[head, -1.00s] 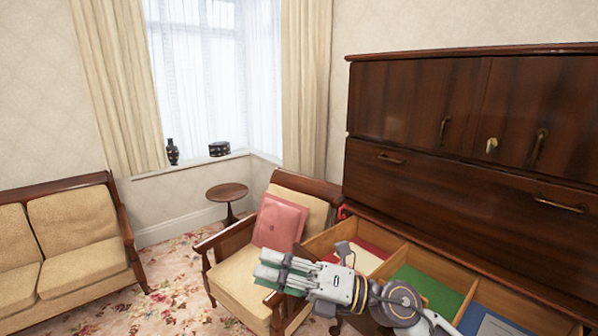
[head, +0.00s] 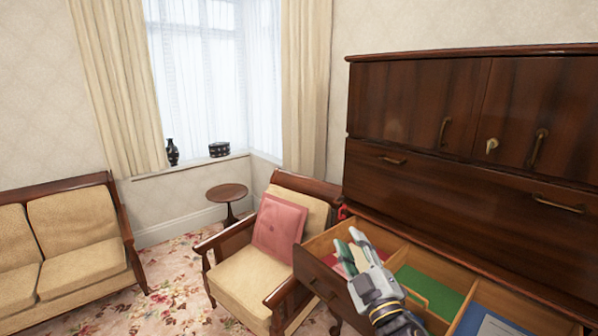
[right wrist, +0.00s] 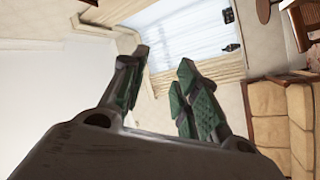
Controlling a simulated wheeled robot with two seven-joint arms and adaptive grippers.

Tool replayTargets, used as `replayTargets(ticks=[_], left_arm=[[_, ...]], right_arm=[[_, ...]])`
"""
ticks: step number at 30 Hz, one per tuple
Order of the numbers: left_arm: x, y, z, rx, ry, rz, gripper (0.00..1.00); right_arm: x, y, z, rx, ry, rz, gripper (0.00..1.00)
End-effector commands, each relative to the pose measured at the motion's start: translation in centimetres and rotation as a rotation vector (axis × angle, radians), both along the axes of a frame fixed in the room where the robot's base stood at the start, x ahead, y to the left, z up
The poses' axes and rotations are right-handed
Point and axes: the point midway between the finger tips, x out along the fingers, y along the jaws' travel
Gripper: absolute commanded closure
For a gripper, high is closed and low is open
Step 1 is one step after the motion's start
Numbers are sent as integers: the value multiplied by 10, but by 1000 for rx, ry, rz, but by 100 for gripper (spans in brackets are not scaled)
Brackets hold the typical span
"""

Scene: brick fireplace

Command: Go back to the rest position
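My right gripper (head: 350,244) is in the head view, raised in front of the open drawer (head: 322,283) of the dark wooden cabinet. Its green-padded fingers point up and to the left, and they hold nothing that I can see. In the right wrist view my right gripper (right wrist: 160,78) shows its two fingers apart with empty space between them. My left gripper is in neither view.
The drawer has compartments with a green folder (head: 428,290) and a blue folder (head: 485,322). An armchair (head: 240,275) with a pink cushion (head: 279,227) stands left of it. A sofa (head: 75,250) and a small round table (head: 227,192) stand farther away. Carpeted floor is clear between.

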Motion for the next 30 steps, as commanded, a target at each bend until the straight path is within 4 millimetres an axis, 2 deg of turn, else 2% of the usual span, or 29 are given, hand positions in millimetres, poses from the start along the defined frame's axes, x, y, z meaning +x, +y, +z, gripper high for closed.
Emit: replayTargets(ticks=[7,14,20,24,30], left_arm=[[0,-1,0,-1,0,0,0],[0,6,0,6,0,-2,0],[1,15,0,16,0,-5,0],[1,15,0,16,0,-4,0],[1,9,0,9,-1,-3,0]], right_arm=[[-1,-44,-69,146,286,-148,69],[-23,-76,-141,259,567,-269,69],[-59,-94,-203,338,821,-361,69],[-93,-101,-243,385,1004,-417,69],[-145,-104,-287,435,1241,-474,69]])
